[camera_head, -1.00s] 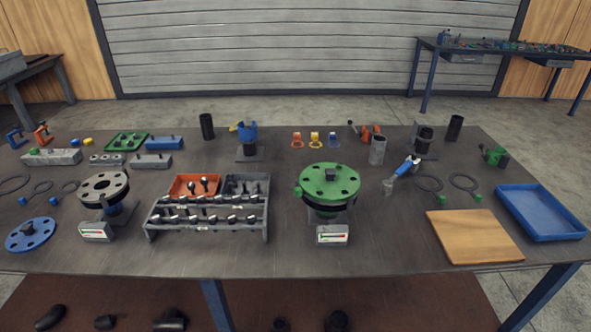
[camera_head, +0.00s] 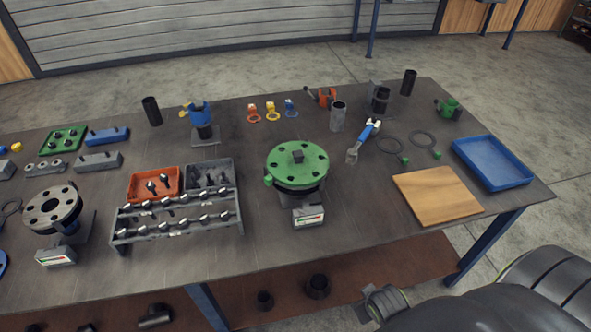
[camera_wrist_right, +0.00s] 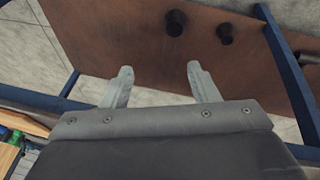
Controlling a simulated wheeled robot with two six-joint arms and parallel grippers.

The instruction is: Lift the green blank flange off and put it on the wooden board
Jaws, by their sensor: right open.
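The green blank flange (camera_head: 297,163) lies flat on top of a dark flanged pipe stand (camera_head: 300,196) in the middle of the table in the head view. It has a square block at its centre and empty bolt holes around it. The wooden board (camera_head: 437,195) lies bare on the table to the right of the flange. My right gripper (camera_wrist_right: 160,72) is open and empty in the right wrist view, with the lower brown shelf behind its fingers. In the head view my right arm shows at the lower right, clear of the table. My left gripper is not in view.
A blue tray (camera_head: 493,163) is right of the board. A bolt rack (camera_head: 178,217) and a grey flange (camera_head: 52,206) stand to the left. Pipe pieces lie on the lower shelf (camera_head: 250,284).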

